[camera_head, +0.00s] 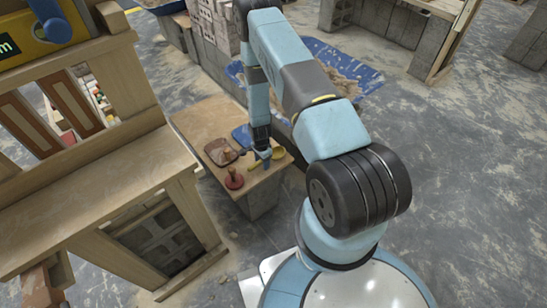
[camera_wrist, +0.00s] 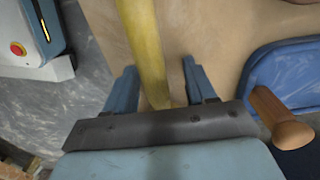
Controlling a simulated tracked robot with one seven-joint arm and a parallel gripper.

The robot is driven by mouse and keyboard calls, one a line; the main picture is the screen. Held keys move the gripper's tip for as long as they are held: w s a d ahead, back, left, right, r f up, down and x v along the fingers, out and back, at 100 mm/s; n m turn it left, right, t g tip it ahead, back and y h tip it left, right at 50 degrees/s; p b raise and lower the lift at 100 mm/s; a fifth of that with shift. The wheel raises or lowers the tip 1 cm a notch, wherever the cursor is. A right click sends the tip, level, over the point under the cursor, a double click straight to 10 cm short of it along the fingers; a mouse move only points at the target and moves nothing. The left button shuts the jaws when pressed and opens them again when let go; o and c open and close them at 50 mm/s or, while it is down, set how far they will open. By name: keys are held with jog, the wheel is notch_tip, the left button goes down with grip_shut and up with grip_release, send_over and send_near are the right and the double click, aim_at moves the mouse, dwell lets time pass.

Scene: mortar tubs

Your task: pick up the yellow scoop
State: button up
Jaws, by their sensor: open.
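The yellow scoop (camera_head: 278,153) lies on the wooden tabletop (camera_head: 212,118), close to its front right edge. In the wrist view the scoop's long yellow handle (camera_wrist: 146,45) runs from the top edge down between my two fingers. My gripper (camera_head: 264,160) is over the scoop in the head view and hides part of it. The wrist view shows my gripper (camera_wrist: 159,68) open, one blue finger on each side of the handle, with gaps on both sides. The lower end of the handle is hidden behind the gripper body.
A red tool (camera_head: 233,181) and a brown one (camera_head: 220,152) sit nearby. A wooden bench (camera_head: 95,205) stands left; concrete floor (camera_head: 450,170) is open at right.

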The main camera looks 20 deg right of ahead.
grip_shut()
dwell(0.6)
